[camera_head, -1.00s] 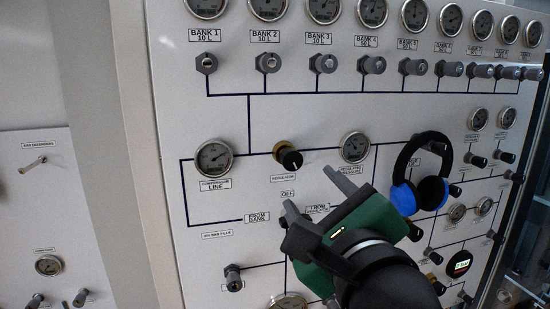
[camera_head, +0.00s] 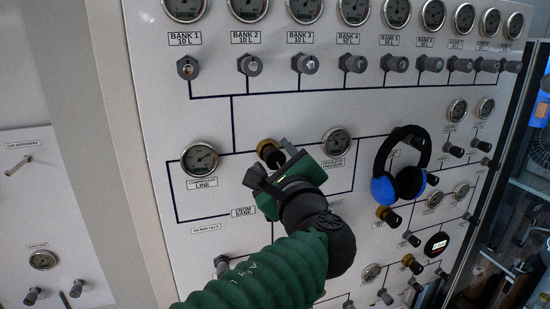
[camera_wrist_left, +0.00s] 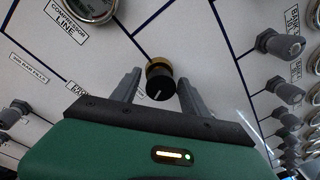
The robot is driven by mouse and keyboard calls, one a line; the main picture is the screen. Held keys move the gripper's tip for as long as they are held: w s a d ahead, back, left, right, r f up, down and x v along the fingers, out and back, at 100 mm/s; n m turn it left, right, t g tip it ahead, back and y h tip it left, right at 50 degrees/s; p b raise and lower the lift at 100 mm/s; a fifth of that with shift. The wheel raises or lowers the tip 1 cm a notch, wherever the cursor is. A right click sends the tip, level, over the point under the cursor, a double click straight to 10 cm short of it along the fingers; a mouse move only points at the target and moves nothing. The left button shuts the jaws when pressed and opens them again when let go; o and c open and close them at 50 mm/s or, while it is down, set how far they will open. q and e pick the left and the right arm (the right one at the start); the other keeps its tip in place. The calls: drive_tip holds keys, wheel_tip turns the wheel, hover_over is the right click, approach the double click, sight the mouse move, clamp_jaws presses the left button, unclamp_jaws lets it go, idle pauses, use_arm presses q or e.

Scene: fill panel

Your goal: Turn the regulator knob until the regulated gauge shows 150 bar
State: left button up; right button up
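The regulator knob (camera_head: 270,152) is black with a brass collar on the white panel; in the wrist view the black knob (camera_wrist_left: 158,88) shows a white pointer line. My left gripper (camera_head: 273,163) is in front of it and partly covers it in the head view. In the wrist view the left gripper (camera_wrist_left: 159,92) is open, one finger on each side of the knob, with a gap visible on both sides. The regulated pressure gauge (camera_head: 336,142) is right of the knob; its reading is too small to tell. My right gripper is not in view.
The compressor line gauge (camera_head: 199,159) is left of the knob. Blue and black headphones (camera_head: 402,165) hang on the panel to the right. A row of bank valves (camera_head: 250,65) runs above. The panel just around the knob is mostly clear.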

sight(277, 165)
use_arm(q)
drive_tip(key=shift+d, duration=0.1)
clamp_jaws()
drive_tip(key=shift+m+p, duration=0.35)
drive_tip(key=shift+m, duration=0.25)
drive_tip(key=shift+o, duration=0.9)
unclamp_jaws()
drive_tip(key=shift+s+d+b, duration=0.1)
drive_tip(key=shift+s+b, duration=0.15)
drive_tip(key=shift+b, duration=0.05)
drive_tip(key=b+v, duration=0.1)
drive_tip(key=v, duration=0.1)
drive_tip(key=b+v, duration=0.2)
drive_tip(key=v, duration=0.1)
drive_tip(key=shift+s+d+f, duration=0.1)
drive_tip(key=shift+s+f, duration=0.2)
drive_tip(key=shift+s, duration=0.05)
drive_tip(key=b+v, duration=0.2)
drive_tip(key=v, duration=0.8)
drive_tip(key=shift+s+r+b, duration=0.2)
drive_tip(key=shift+r+b, duration=0.15)
drive_tip(key=shift+r, duration=0.05)
